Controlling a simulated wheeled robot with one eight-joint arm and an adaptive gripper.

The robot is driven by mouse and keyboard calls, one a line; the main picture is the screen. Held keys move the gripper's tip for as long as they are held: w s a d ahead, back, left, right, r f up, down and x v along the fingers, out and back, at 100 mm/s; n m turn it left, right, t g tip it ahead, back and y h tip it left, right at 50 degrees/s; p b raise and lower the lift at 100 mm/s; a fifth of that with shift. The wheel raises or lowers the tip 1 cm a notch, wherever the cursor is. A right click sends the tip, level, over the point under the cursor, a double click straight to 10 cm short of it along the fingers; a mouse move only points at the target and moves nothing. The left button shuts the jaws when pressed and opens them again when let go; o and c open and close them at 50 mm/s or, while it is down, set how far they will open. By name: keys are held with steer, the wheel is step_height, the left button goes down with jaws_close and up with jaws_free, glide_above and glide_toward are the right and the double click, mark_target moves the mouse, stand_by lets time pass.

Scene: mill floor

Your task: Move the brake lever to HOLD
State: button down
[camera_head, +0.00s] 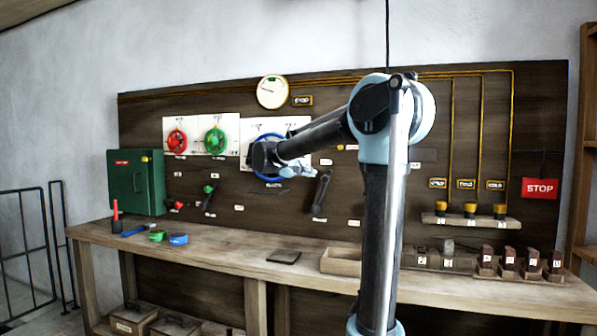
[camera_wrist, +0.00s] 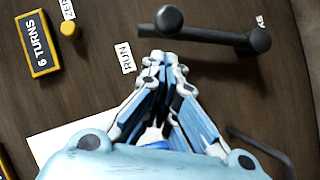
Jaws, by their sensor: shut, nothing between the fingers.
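The brake lever (camera_head: 322,192) is a black bar on the dark wall board, right of the blue wheel. In the wrist view the lever (camera_wrist: 208,34) runs from a round knob to a pivot at the right. The knob is close to a white RUN label (camera_wrist: 126,58). My gripper (camera_head: 300,171) is just left of the lever's upper end. In the wrist view my gripper (camera_wrist: 170,58) is shut and empty, its tips near the bar just below the knob; I cannot tell whether they touch. No HOLD label is readable.
The blue wheel (camera_head: 257,176) is partly hidden by my arm. A wooden bench (camera_head: 215,250) runs below, with a wooden tray (camera_head: 340,262). A red STOP sign (camera_head: 540,188) hangs at the right.

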steer(key=shift+s+d+f, duration=0.15)
steer(key=shift+d+f, duration=0.45)
steer(key=shift+d, duration=0.35)
